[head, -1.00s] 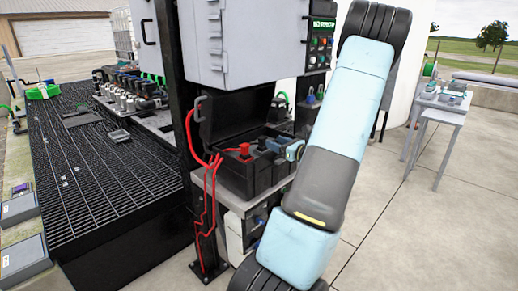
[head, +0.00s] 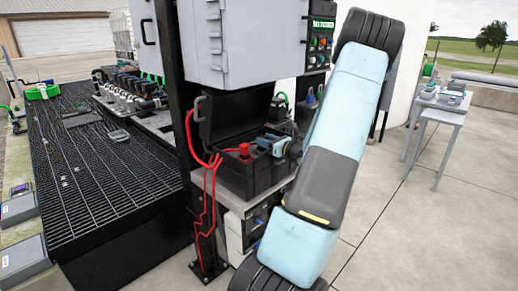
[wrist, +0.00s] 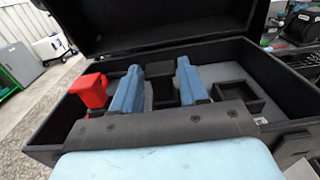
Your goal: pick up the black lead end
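My gripper (wrist: 158,92) is over the open black box (wrist: 255,130), its two blue fingers apart with a visible gap between them. In the head view, my gripper (head: 273,146) is at the box's right part, beside the red lead end (head: 244,151). The red lead end also shows left of the fingers in the wrist view (wrist: 91,91). I cannot clearly make out the black lead end now; the fingers and the dark wrist edge cover part of the box interior. No held object shows between the fingers.
The box's raised lid (head: 226,112) stands behind the gripper, below a grey cabinet (head: 235,45). Red cables (head: 207,185) hang at the box's left beside a black post. A small side table (head: 441,108) stands at the right, with open floor before it.

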